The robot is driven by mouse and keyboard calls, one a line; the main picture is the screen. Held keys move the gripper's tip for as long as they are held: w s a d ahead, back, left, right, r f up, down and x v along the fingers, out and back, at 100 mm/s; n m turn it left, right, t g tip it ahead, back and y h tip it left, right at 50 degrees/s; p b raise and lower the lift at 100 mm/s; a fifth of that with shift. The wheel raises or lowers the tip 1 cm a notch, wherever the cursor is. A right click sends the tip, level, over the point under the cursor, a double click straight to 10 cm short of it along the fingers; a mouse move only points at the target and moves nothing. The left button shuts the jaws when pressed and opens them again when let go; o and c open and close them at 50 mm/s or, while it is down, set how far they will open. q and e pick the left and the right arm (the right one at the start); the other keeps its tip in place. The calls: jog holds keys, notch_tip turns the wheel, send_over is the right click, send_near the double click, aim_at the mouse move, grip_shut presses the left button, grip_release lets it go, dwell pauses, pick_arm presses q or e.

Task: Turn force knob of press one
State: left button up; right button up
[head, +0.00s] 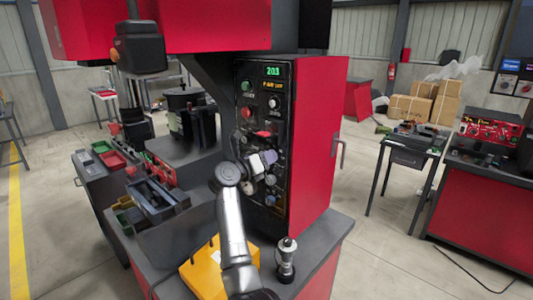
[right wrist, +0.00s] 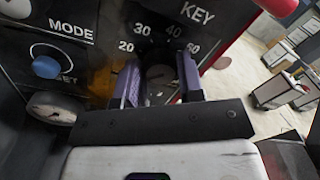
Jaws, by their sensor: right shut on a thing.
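The press (head: 318,140) is a tall red cabinet with a black control panel (head: 284,95); its green display reads about 20.3. My right gripper (head: 268,158) is at the middle of this panel. In the right wrist view its two purple-padded fingers (right wrist: 159,82) are shut on the dark force knob (right wrist: 158,74), one on each side. A dial scale with 20, 30, 40 and higher marks arcs around the knob. The gripper hides most of the knob in the head view, and its pointer is not clear. My left gripper does not show.
A yellow box (head: 203,270) and a small metal cylinder device (head: 286,262) stand on the press's table. Coloured bins (head: 110,158) are at left.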

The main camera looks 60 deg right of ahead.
jog(key=shift+n, duration=0.3)
dwell(0.4)
jog(key=o, duration=0.9)
jog(key=v, duration=1.4)
jog(key=shift+f+p, duration=0.1)
jog(key=shift+p, duration=0.3)
